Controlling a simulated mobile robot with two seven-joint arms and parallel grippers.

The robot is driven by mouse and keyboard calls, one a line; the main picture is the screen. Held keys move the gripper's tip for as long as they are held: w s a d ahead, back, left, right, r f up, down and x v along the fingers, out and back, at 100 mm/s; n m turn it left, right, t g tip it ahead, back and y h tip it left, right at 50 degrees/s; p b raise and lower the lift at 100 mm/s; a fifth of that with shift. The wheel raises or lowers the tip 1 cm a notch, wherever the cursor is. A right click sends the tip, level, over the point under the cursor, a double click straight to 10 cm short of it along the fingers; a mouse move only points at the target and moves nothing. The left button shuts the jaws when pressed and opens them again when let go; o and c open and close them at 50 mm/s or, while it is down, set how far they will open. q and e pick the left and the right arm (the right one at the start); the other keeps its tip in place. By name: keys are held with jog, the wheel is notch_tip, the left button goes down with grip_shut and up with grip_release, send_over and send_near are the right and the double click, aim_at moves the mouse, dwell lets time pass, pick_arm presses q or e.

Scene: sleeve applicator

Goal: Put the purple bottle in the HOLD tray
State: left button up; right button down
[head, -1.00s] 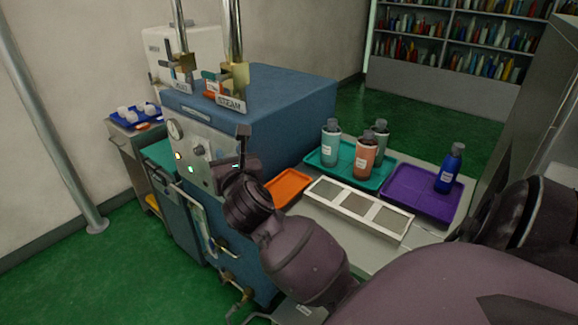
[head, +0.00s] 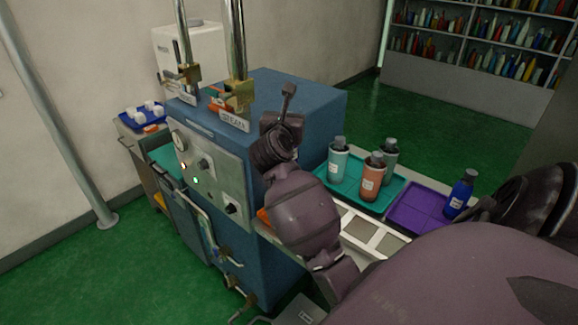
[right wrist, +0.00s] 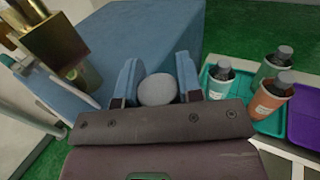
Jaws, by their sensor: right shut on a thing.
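My right gripper (head: 284,112) is raised in front of the blue machine's near right edge. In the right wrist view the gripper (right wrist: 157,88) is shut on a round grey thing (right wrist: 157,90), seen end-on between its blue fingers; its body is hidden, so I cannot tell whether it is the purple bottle. No purple bottle shows elsewhere. A teal tray (head: 400,187) holds two teal-grey bottles (head: 338,163) (head: 389,156) and an orange bottle (head: 371,181). A purple tray (head: 415,208) holds a blue bottle (head: 460,194). I cannot read a HOLD label. My left gripper is not in view.
The blue machine (head: 300,95) has a control panel, metal posts and a STEAM plate (head: 234,122). A white three-panel frame (head: 385,241) lies before the trays. A side cart carries a blue tray (head: 130,124) of white cups. Bare room remains on the purple tray.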

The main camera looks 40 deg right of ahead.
notch_tip(320, 180, down, 10)
jog(key=shift+r+b, duration=0.1)
jog(key=shift+b, duration=0.3)
notch_tip(320, 180, down, 4)
jog(key=shift+f, duration=0.45)
jog(key=shift+b, duration=0.3)
jog(key=shift+f, duration=0.15)
jog(key=c, duration=0.8)
grip_release()
